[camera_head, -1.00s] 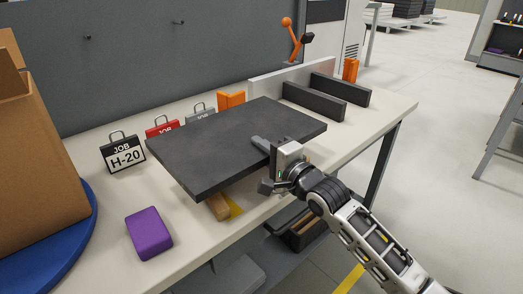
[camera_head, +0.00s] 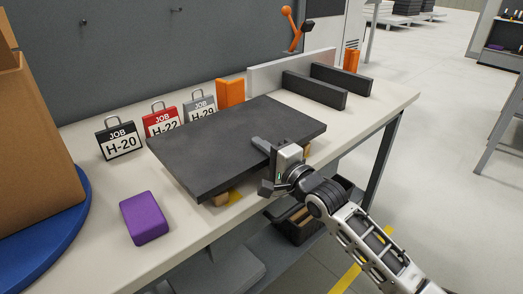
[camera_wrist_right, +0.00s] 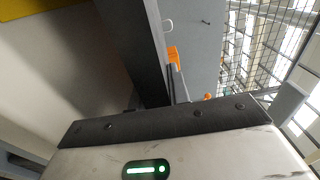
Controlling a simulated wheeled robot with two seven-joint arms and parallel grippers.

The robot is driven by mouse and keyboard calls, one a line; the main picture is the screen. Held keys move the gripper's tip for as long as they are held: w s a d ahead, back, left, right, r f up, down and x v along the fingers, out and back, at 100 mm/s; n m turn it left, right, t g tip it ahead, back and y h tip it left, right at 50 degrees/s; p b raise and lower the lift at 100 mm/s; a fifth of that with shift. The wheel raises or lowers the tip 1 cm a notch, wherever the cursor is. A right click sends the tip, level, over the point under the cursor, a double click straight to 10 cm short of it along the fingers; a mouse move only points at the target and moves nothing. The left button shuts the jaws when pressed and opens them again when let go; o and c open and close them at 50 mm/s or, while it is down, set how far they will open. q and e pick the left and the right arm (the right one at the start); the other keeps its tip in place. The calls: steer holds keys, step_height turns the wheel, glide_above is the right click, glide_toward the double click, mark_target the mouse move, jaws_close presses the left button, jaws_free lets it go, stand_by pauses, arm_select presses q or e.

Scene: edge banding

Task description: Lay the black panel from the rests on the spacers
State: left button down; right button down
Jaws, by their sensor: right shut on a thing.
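The black panel (camera_head: 235,143) lies flat over the bench in the head view, its near edge toward me. My right gripper (camera_head: 265,166) is shut on the panel's near right edge, one finger above and one below. A wooden block (camera_head: 220,199) shows under the left front edge and another (camera_head: 307,150) under the right side. I cannot tell whether the panel touches them. Two dark bars (camera_head: 314,91) (camera_head: 341,79) stand parallel at the back right, nothing on them. The panel's dark edge (camera_wrist_right: 140,50) also shows in the right wrist view. My left gripper is out of view.
Job tags (camera_head: 120,139) and an orange block (camera_head: 230,93) stand behind the panel. A purple block (camera_head: 144,218) lies at front left, beside a cardboard box (camera_head: 40,150) on a blue disc (camera_head: 75,235). A pale upright board (camera_head: 265,80) stands by the bars.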

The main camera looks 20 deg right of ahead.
steer(key=shift+a+f, duration=0.15)
steer(key=shift+f, duration=0.55)
steer(key=c, duration=1.2)
jaws_free()
steer(key=shift+s, duration=0.1)
steer(key=shift+c, duration=0.2)
steer(key=shift+s+f+g, duration=0.15)
steer(key=shift+f+g, duration=0.15)
steer(key=shift+f, duration=0.05)
steer(key=p+v, duration=0.3)
steer(key=v, duration=0.3)
steer(key=shift+s+d+p, duration=0.2)
steer(key=shift+p, duration=0.1)
steer(key=shift+r, duration=0.1)
